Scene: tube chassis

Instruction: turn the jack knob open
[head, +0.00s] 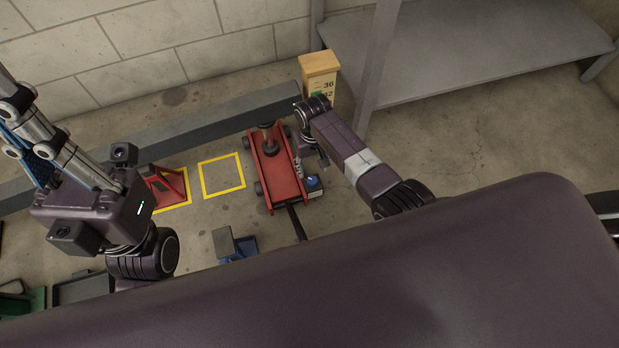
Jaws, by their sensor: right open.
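The red floor jack (277,175) stands on the concrete floor in the middle of the head view, its dark handle running toward me. A small blue knob (312,182) shows at its near right end. My right arm reaches in from the right, and its wrist bends down over the jack's right side. My right gripper (319,157) is open, small and dark, just beyond the knob and seemingly apart from it. The wrist partly hides the gripper, so its fingers are hard to make out.
A red stand (168,186) and a yellow floor square (222,175) lie left of the jack. A blue-grey object (235,245) sits nearer me. A yellow box (319,72) stands behind, beside a grey shelf (470,60). The floor at right is clear.

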